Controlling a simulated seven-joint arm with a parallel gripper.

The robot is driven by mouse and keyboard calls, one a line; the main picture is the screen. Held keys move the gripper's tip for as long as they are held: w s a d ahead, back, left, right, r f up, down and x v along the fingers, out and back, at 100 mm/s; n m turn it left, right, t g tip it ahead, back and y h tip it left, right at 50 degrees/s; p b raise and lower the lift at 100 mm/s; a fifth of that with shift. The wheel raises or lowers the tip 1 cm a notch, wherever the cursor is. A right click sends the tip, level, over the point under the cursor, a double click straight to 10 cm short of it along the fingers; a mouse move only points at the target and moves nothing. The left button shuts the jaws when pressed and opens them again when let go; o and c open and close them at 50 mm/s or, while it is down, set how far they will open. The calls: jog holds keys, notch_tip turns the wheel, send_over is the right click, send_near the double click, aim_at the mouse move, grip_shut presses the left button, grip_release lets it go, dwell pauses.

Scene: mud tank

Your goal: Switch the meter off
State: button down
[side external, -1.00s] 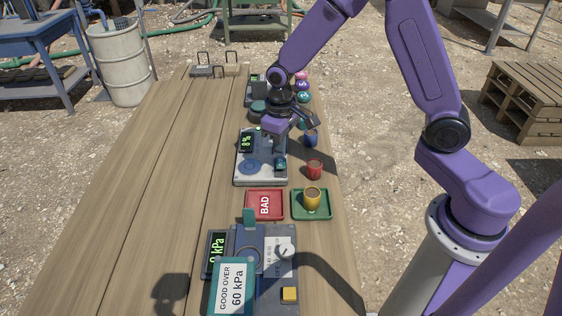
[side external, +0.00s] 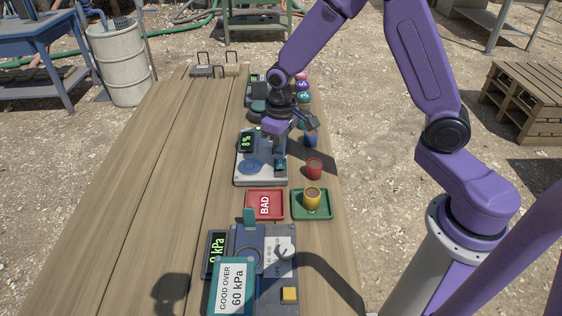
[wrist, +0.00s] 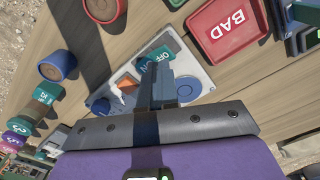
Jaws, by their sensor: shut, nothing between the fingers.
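A pale-plated meter (side external: 240,174) with a lit green display (side external: 246,141) and a round blue disc (side external: 252,167) lies mid-table; it also shows in the wrist view (wrist: 208,78). Its teal OFF/ON label (wrist: 152,60) is visible there, partly covered by my fingers. The exact switch position is hidden. My gripper (side external: 280,154) is shut and empty, pointing down over the label side of this meter. In the wrist view the closed fingertips (wrist: 155,68) are at the label; I cannot tell whether they touch. The display still shows lit digits.
A red BAD tray (side external: 250,207) and a green tray (side external: 323,214) holding a yellow cup (side external: 312,199) lie nearer. A red cup (side external: 314,169) and blue cup (side external: 310,139) stand right of the meter. A kPa unit (side external: 270,292) is in front. The table's left side is clear.

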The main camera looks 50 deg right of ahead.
aim_at(281, 165)
jog(key=shift+f, duration=1.35)
dwell(0.7)
jog(key=shift+r, duration=3.5)
jog(key=shift+s+a+r, duration=0.1)
jog(key=shift+s+r, duration=0.05)
jog(key=shift+s, duration=0.05)
jog(key=s+r+n, duration=0.2)
jog(key=s+n, duration=0.1)
jog(key=s, duration=0.6)
jog(key=s+d+r+n, duration=0.1)
jog(key=s+r+n, duration=0.1)
jog(key=s, duration=0.7)
jog(key=s+d+r+n, duration=0.1)
jog(key=s+r+n, duration=0.2)
jog(key=s, duration=0.6)
jog(key=shift+n, duration=0.8)
